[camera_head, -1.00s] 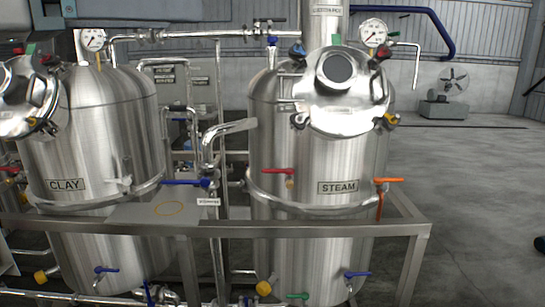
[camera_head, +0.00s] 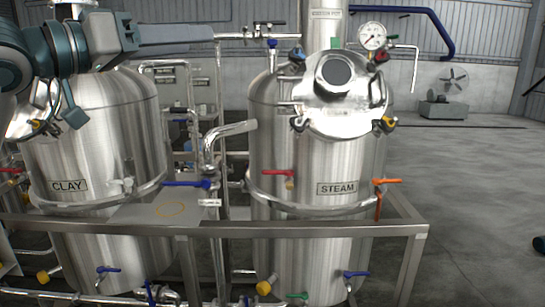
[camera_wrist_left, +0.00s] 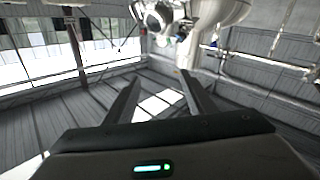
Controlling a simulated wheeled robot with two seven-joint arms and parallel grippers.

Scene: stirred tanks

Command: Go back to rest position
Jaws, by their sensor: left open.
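My left arm comes in at the upper left of the head view, in front of the top of the CLAY tank (camera_head: 110,135). My left gripper (camera_head: 208,34) points to the right, high above the gap between the tanks. In the left wrist view its two fingers (camera_wrist_left: 160,88) stand apart with nothing between them. The arm hides the CLAY tank's gauge and part of its lid. The STEAM tank (camera_head: 318,150) stands to the right, clear of the gripper. My right gripper is not in view.
A metal frame rail (camera_head: 310,230) runs across in front of both tanks. A flat plate (camera_head: 150,212) with a yellowish ring sits by the CLAY tank. Pipes and valves fill the gap between the tanks. Open floor (camera_head: 470,200) lies to the right.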

